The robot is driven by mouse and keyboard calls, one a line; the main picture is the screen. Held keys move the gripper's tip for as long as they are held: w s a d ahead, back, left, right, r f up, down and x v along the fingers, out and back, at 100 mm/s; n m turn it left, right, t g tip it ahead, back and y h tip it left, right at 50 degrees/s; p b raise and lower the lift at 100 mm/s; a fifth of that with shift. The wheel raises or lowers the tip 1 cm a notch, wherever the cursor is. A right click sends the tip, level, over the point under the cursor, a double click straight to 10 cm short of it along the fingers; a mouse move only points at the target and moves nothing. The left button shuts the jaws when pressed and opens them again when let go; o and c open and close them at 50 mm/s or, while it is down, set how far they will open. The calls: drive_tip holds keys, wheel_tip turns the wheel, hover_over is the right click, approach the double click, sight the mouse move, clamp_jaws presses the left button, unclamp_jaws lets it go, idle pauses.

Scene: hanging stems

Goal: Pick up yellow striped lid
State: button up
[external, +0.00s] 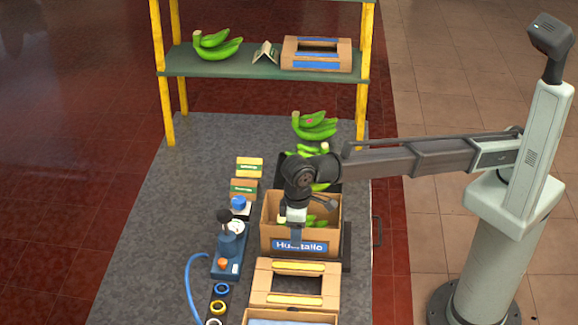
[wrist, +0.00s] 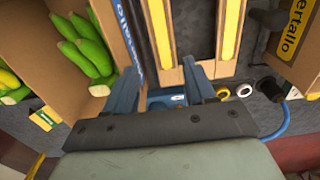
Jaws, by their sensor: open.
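The yellow striped lid (external: 295,267) is a brown cardboard frame with a large opening and a yellow stripe along each of two sides. It lies just in front of the open banana box in the external view. In the wrist view the lid (wrist: 160,30) shows at the top middle, past my fingertips, partly cut off. My gripper (external: 296,230) hangs over the front part of the banana box, behind the lid. In the wrist view my gripper (wrist: 160,86) has its two blue-grey fingers apart with nothing held between them.
The banana box (external: 272,240) holds green bananas. Another cardboard box (external: 262,321) stands at the bottom edge. A blue device (external: 229,252) with a hose, and several tape rings (external: 218,307), lie left. A blue striped lid (external: 344,54) is on the shelf (external: 210,66).

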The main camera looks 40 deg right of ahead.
hover_over(298, 266)
wheel_tip(298, 266, down, 8)
drive_tip(key=shift+w+r, duration=0.15)
drive_tip(key=shift+r, duration=0.05)
drive_tip(key=shift+s+f, duration=0.2)
drive_tip(key=shift+f, duration=2.35)
drive_tip(key=shift+c, duration=0.2)
drive_tip(key=c, duration=0.5)
drive_tip(key=shift+r, duration=0.15)
